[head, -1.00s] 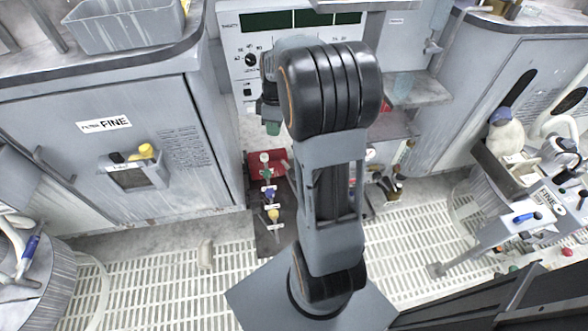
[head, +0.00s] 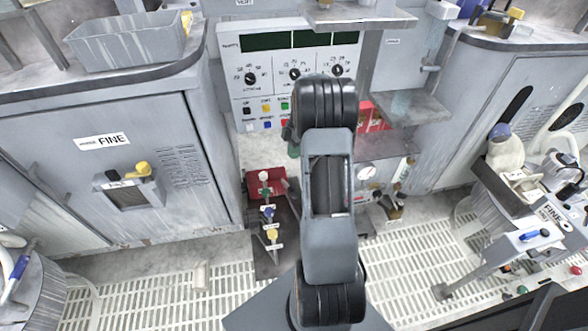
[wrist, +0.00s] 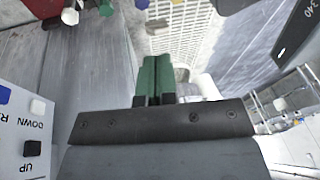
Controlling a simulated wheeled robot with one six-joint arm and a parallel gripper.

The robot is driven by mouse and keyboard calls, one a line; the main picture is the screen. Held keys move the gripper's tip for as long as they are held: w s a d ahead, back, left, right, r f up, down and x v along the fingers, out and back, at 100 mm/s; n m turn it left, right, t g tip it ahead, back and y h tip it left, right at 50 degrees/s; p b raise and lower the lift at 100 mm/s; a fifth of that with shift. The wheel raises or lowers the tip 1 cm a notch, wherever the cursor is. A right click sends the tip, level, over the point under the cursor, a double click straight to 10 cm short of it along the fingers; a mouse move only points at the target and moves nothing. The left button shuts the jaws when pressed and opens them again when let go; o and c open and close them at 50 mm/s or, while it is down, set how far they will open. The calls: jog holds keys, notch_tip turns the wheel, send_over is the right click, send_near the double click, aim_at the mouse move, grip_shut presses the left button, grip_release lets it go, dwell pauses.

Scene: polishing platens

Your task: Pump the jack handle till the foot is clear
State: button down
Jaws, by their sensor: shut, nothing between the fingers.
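My gripper (wrist: 157,78) shows in the wrist view as two green fingers pressed together with nothing between them. In the head view only a bit of green (head: 293,150) shows beside my arm, in front of the control panel. I cannot make out a jack, its handle or its foot for certain in either view. A red item (head: 376,116) is partly hidden behind my arm, under the control panel's right side.
A control panel (head: 262,75) with dials stands behind my arm; its UP and DOWN buttons (wrist: 31,148) show in the wrist view. A red-backed valve stand (head: 268,212) is left of my arm. A FINE cabinet (head: 150,215) stands left. Grated floor (head: 150,300) is open in front.

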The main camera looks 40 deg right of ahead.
jog(key=b, duration=0.3)
send_over(291, 192)
jog(key=w+d, duration=0.1)
jog(key=w, duration=0.1)
notch_tip(291, 192, down, 9)
jog(key=shift+w+d+r, duration=0.1)
jog(key=shift+s+f, duration=0.4)
jog(key=shift+f, duration=0.25)
jog(key=shift+s+f, duration=0.4)
jog(key=shift+f, duration=0.2)
jog(key=shift+s+f+b, duration=0.3)
jog(key=shift+f+b, duration=0.05)
jog(key=shift+f, duration=0.05)
